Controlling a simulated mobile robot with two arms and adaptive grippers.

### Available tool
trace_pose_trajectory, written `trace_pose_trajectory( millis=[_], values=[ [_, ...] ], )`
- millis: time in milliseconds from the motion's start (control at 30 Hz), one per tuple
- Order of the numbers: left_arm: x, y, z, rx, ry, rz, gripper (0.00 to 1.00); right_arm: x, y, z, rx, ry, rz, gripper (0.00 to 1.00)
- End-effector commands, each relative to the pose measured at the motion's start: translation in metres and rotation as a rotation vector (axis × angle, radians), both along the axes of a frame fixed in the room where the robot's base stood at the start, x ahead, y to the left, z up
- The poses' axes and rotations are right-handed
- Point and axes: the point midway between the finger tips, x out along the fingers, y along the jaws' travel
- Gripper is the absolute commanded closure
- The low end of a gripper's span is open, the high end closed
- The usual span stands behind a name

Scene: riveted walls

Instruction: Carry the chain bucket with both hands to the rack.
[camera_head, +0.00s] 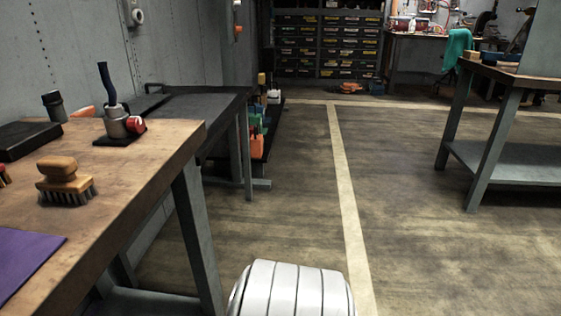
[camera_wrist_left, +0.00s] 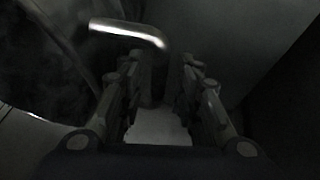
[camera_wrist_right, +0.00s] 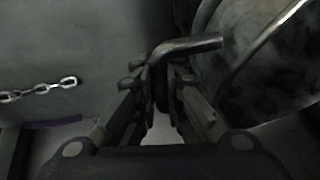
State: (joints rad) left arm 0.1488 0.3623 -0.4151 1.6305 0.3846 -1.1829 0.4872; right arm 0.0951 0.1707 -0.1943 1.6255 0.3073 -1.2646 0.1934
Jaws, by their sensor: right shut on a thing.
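In the right wrist view a round dark metal bucket (camera_wrist_right: 262,70) with a bright rim fills the right side. A bent metal handle (camera_wrist_right: 190,44) comes off it, and my right gripper (camera_wrist_right: 161,75) is shut on this handle. In the left wrist view the dark curved bucket wall (camera_wrist_left: 50,50) is at the left. Another bent metal handle (camera_wrist_left: 125,31) runs down to between the fingers of my left gripper (camera_wrist_left: 160,75). Those fingers stand apart, with the handle between them. The bucket and both grippers are out of the head view. The bucket's inside is hidden.
A wooden workbench (camera_head: 150,165) with a brush (camera_head: 66,182) and purple cloth (camera_head: 25,262) stands at the left. A chain (camera_wrist_right: 40,90) shows in the right wrist view. A drawer rack (camera_head: 325,45) stands at the back, another table (camera_head: 520,75) at the right. The middle floor is clear.

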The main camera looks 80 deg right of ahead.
Motion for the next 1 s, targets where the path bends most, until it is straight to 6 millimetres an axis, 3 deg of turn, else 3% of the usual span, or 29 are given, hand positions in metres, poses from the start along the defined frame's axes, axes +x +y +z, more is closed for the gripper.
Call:
trace_pose_trajectory(
  millis=[167, 200, 300, 533, 567, 600, 867, 900, 1000],
  values=[
    [-0.0005, -0.0007, -0.0004, -0.001, 0.002, -0.001, 0.66, -0.0001, -0.0009, -0.0013, -0.002, 0.0, -0.001, 1.0],
    [-0.0017, -0.0006, -0.0021, 0.0, 0.005, -0.001, 0.66, -0.0012, -0.0011, -0.003, -0.003, 0.003, -0.001, 0.88],
    [-0.0016, -0.0008, -0.0019, -0.001, 0.005, -0.001, 0.66, -0.0013, -0.0008, -0.0028, -0.003, 0.003, -0.001, 0.66],
    [-0.0011, -0.0011, -0.0008, -0.002, 0.004, -0.002, 0.66, -0.0007, -0.0002, -0.0015, -0.001, 0.002, 0.0, 0.66],
    [-0.001, -0.0011, -0.0007, -0.002, 0.003, -0.001, 0.69, -0.0006, -0.0002, -0.0014, -0.001, 0.002, 0.0, 0.66],
    [-0.0009, -0.0012, -0.0006, -0.002, 0.003, -0.001, 0.78, -0.0006, -0.0001, -0.0012, -0.001, 0.002, 0.0, 0.66],
    [-0.0007, -0.0013, -0.0002, -0.002, 0.003, -0.001, 0.78, -0.0004, 0.0002, -0.0008, 0.0, 0.001, 0.0, 0.66],
    [-0.0007, -0.0013, -0.0002, -0.002, 0.003, -0.001, 0.78, -0.0004, 0.0002, -0.0008, 0.0, 0.001, 0.0, 0.75],
    [-0.0007, -0.0013, -0.0002, -0.002, 0.003, -0.001, 0.78, -0.0004, 0.0002, -0.0007, 0.0, 0.001, 0.0, 0.78]
  ],
)
